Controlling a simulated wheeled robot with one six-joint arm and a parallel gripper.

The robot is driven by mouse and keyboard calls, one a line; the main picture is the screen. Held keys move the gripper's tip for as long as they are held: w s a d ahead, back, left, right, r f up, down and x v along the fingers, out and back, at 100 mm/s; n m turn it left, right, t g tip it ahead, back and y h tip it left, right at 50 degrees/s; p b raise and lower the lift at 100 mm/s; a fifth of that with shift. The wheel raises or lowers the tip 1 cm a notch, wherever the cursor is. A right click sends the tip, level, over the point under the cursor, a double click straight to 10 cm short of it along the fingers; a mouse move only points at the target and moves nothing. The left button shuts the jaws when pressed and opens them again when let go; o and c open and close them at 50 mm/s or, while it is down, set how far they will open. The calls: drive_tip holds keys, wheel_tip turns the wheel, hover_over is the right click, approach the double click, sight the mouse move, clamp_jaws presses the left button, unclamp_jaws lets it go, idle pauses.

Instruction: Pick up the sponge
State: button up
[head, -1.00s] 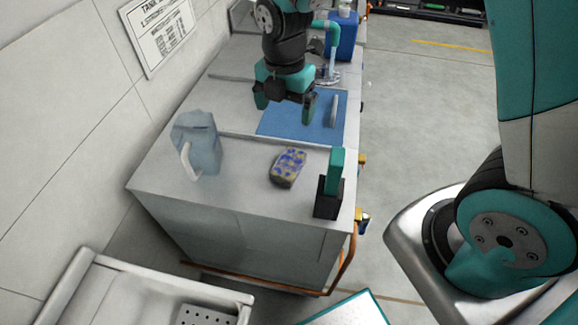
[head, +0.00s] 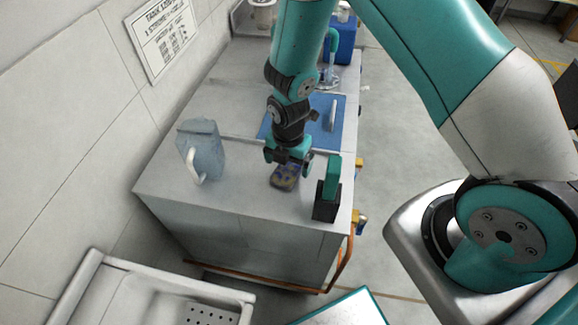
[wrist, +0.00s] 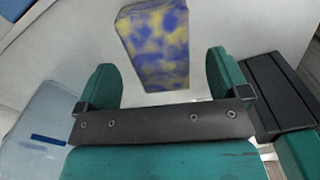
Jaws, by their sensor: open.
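The sponge (head: 285,181) is a small block with blue and yellow patches, lying on the grey cart top. In the wrist view the sponge (wrist: 156,45) shows at the top centre, ahead of and between the two teal fingers. My gripper (head: 287,168) is open and empty, just above the sponge, covering its far part in the head view. In the wrist view my gripper (wrist: 160,78) has its fingers spread wider than the sponge.
A blue-grey jug (head: 203,150) with a pale handle stands left of the sponge. A black block with a teal upright (head: 328,190) stands close on the right. A blue mat (head: 340,115) lies behind. A white sink (head: 130,290) is at the lower left.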

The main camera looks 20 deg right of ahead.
sight(289, 167)
drive_tip(key=shift+f, duration=1.2)
drive_tip(key=c, duration=1)
drive_tip(key=shift+r, duration=0.1)
wheel_tip(289, 167, up, 20)
drive_tip(key=b, duration=0.2)
drive_tip(key=shift+b, duration=0.35)
